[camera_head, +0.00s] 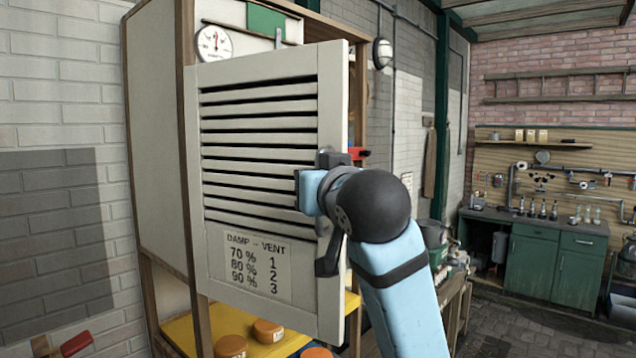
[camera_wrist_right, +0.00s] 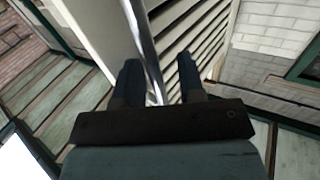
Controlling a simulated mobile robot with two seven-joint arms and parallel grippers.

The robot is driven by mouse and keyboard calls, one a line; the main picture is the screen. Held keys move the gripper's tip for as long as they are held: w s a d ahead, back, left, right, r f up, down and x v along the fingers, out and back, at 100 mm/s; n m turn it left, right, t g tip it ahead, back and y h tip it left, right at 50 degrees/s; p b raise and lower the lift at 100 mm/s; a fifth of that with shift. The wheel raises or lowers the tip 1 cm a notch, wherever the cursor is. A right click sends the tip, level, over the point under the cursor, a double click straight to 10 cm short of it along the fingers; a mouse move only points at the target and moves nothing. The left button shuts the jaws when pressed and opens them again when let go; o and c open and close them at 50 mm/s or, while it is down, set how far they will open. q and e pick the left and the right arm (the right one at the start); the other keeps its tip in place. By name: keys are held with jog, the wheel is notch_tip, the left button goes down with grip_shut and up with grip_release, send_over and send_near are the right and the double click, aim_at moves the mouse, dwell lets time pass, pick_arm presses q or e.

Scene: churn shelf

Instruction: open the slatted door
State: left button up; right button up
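The slatted door (camera_head: 260,160) is a pale panel with dark slots and a "DAMP - VENT" label. Its right edge stands out from the cabinet (camera_head: 155,130), so it looks ajar. My right gripper (camera_head: 318,190) is at the door's right edge, about mid-height. In the right wrist view, its two dark fingers (camera_wrist_right: 160,85) are apart, with a shiny upright bar (camera_wrist_right: 146,45) between them. A gap shows between bar and right finger; contact with the left one is unclear. The door's slats (camera_wrist_right: 205,40) lie to the right there. My left gripper is out of view.
A dial (camera_head: 214,43) sits at the cabinet top. Orange round blocks (camera_head: 268,331) rest on a yellow shelf (camera_head: 185,330) below the door. A red-ended object (camera_head: 76,344) is at lower left. A green workbench (camera_head: 540,250) stands far right, beyond open floor.

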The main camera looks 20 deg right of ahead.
jog(key=s+b, duration=0.3)
jog(key=s, duration=1.1)
